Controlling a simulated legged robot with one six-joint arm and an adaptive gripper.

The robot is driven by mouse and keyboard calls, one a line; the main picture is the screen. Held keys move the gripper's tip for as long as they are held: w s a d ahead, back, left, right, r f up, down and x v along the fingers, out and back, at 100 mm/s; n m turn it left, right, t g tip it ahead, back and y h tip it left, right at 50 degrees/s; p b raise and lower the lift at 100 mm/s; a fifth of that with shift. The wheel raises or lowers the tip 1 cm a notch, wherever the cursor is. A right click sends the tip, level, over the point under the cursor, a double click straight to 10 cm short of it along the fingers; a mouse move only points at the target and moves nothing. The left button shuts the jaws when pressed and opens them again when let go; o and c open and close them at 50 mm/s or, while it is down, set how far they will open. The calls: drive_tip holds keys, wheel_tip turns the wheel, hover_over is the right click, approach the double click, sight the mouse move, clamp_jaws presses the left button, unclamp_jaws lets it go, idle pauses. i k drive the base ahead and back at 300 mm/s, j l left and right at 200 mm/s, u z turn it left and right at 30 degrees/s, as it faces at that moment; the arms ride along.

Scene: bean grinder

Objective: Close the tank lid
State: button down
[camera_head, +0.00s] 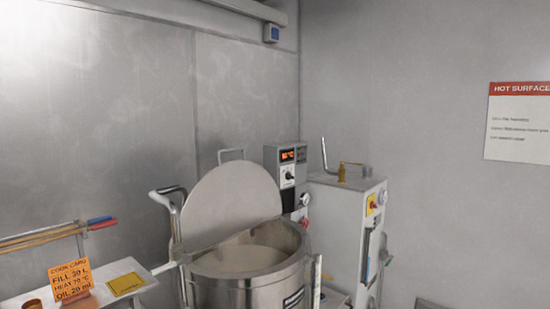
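A round steel tank (246,283) stands at the lower middle of the head view, with pale contents showing inside its rim. Its flat grey lid (231,204) stands tilted up at the back left of the rim, so the tank is open. The lid has a thin handle (231,153) at its top edge. A bent metal bar (170,204) with a rounded top rises just left of the lid; I cannot tell whether it is joined to the lid. My gripper is not in view.
A control box (287,172) with an orange display stands behind the tank. A white cabinet (345,225) is at its right. A shelf (126,270) at left holds an orange cook card (70,279) and a yellow note (125,284). Long-handled tools (50,234) hang at far left.

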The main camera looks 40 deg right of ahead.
sight(235, 197)
drive_tip(key=l, duration=1.8)
drive_tip(key=i, duration=0.05)
